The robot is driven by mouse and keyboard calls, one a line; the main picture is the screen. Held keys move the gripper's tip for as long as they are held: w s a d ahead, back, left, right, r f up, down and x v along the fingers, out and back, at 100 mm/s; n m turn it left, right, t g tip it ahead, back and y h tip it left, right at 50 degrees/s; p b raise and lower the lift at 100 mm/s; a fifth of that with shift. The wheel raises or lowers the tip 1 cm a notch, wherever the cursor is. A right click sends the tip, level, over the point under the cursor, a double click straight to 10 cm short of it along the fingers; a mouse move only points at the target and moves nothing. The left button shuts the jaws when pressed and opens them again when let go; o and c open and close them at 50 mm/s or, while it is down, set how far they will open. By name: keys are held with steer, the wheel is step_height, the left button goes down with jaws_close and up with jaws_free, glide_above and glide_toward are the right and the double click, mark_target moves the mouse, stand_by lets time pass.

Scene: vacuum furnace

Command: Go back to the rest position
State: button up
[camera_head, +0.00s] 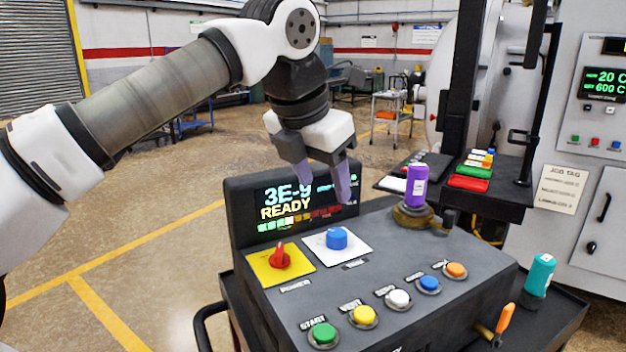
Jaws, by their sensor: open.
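My gripper (325,190) hangs at the end of my arm, pointing down, with its two purple fingers apart and nothing between them. In the picture it overlaps the right part of the display screen (290,208), which reads "3E-9" and "READY". The control console (440,255) is below and in front of it. The blue knob (337,238) on a white plate lies just below the fingertips in the picture, with a visible gap. The red knob (280,257) sits on a yellow plate to its left.
A row of coloured buttons (398,299) lines the console front. A purple bottle (416,187) stands on a round base at the back right. A teal bottle (540,275) and an orange-handled tool (504,320) are at the right. Open floor (150,240) lies left.

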steer(key=p+v, duration=0.1)
steer(key=v, duration=0.1)
steer(key=shift+s+r, duration=0.1)
steer(key=shift+r, duration=0.2)
steer(key=shift+d+f, duration=0.1)
steer(key=shift+d, duration=0.05)
